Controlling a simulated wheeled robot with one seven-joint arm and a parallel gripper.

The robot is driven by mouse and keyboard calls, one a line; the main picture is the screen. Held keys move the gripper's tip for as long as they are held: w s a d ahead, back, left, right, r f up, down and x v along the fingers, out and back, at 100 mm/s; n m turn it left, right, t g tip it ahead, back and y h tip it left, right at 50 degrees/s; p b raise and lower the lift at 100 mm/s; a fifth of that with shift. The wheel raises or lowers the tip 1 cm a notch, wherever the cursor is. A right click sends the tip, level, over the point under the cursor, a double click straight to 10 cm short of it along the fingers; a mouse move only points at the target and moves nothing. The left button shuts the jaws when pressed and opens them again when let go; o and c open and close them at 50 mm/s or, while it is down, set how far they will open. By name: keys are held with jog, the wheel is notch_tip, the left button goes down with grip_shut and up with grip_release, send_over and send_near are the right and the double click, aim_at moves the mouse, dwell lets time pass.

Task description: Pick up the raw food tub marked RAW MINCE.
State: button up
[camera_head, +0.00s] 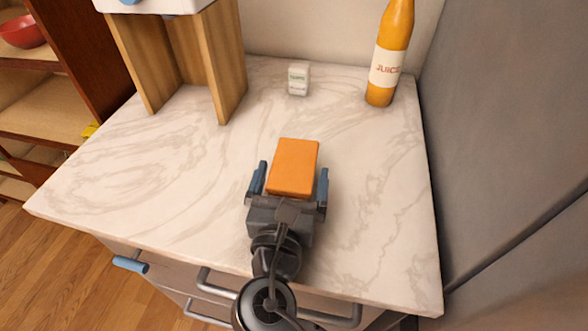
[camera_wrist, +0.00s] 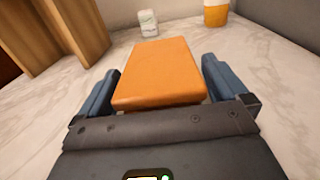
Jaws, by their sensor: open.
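An orange block-shaped tub (camera_head: 294,166) sits on the marble counter. No marking shows on the faces I can see, so I cannot tell whether it is RAW MINCE. My gripper (camera_head: 291,180) is open, with one blue finger on each side of the tub's near part. In the wrist view the orange tub (camera_wrist: 158,72) lies between the two fingers of my gripper (camera_wrist: 160,82), with a gap visible on both sides. The tub's near lower end is hidden by the gripper body.
A small white container (camera_head: 298,79) with a green label stands behind. An orange juice bottle (camera_head: 386,62) stands at the back right. A wooden stand (camera_head: 222,62) is at the back left. A grey panel (camera_head: 500,130) borders the right. The counter (camera_head: 150,170) is clear on the left.

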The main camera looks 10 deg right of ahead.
jog(key=shift+w+d, duration=0.2)
jog(key=shift+w, duration=0.25)
jog(key=c, duration=1.2)
